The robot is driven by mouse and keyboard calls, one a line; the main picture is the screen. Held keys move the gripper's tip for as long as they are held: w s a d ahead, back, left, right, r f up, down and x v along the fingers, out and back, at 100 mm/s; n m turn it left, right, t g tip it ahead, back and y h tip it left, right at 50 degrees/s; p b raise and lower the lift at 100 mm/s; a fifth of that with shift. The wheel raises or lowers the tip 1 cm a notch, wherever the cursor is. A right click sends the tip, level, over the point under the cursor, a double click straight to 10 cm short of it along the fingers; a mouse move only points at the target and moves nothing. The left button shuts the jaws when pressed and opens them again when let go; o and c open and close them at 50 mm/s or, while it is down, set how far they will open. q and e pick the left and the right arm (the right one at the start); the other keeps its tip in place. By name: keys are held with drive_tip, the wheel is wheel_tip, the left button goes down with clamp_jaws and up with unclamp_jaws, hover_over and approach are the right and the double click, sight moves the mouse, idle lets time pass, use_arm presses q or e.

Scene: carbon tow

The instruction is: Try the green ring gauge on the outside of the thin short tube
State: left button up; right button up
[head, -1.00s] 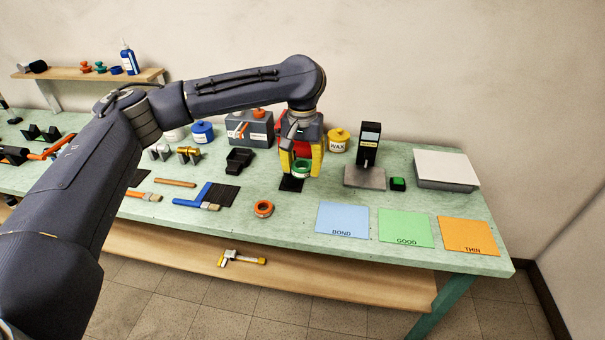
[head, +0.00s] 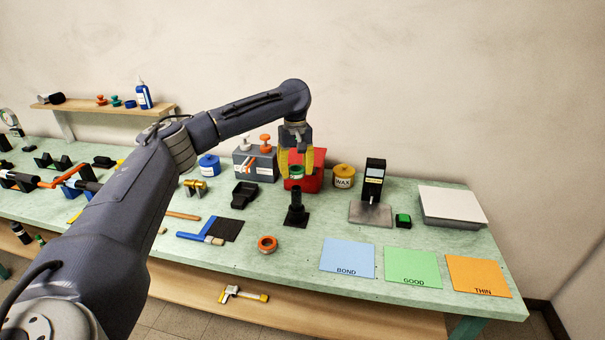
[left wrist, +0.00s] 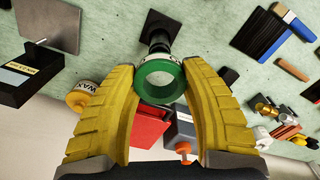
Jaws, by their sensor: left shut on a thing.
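My left gripper (head: 296,172), with yellow fingers, is shut on the green ring gauge (head: 295,173). In the left wrist view the gauge (left wrist: 160,94) sits between the fingertips with its hole clear. A short black tube (head: 296,198) stands upright on a square black base (head: 297,218), below the gauge in the head view. In the left wrist view the tube (left wrist: 158,38) shows just beyond the gauge, partly hidden by its rim. The gauge is not around the tube; the exact gap is hard to tell. My right gripper is not in view.
An orange ring (head: 267,243) lies in front of the base. A red box (head: 312,180) and a wax pot (head: 343,176) stand behind. A black gauge stand (head: 373,180) is at the right. Blue, green and orange mats (head: 346,255) lie along the front.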

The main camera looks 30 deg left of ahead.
sight(296, 188)
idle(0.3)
use_arm(q)
drive_tip(key=shift+f, duration=1.95)
drive_tip(key=shift+f, duration=2.6)
idle(3.2)
